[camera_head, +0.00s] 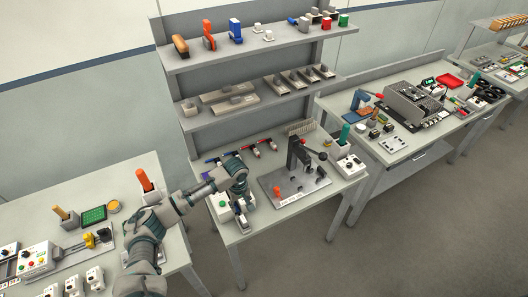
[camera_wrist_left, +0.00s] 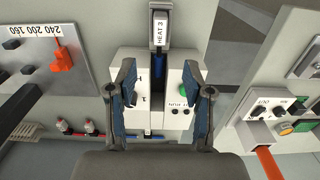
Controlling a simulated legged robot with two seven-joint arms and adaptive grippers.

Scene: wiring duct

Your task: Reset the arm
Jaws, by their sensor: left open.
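My left gripper (camera_head: 240,206) reaches over the front left of the middle bench in the head view. In the left wrist view my left gripper (camera_wrist_left: 164,100) is open, with one finger on each side. A white box (camera_wrist_left: 184,72) with a green button and a dark slot shows between and behind the fingers. A part labelled "HEAT 3" (camera_wrist_left: 160,28) stands at the top of that box. I cannot tell whether the fingers touch the box. No loose object shows in the jaws. My right gripper is in neither view.
A grey plate with a black press (camera_head: 297,158) stands right of the gripper. Shelves (camera_head: 240,50) with parts rise behind. A left bench (camera_head: 30,225) and a right bench (camera_head: 405,150) carry more devices. A white box with an orange handle (camera_wrist_left: 268,158) shows right in the wrist view.

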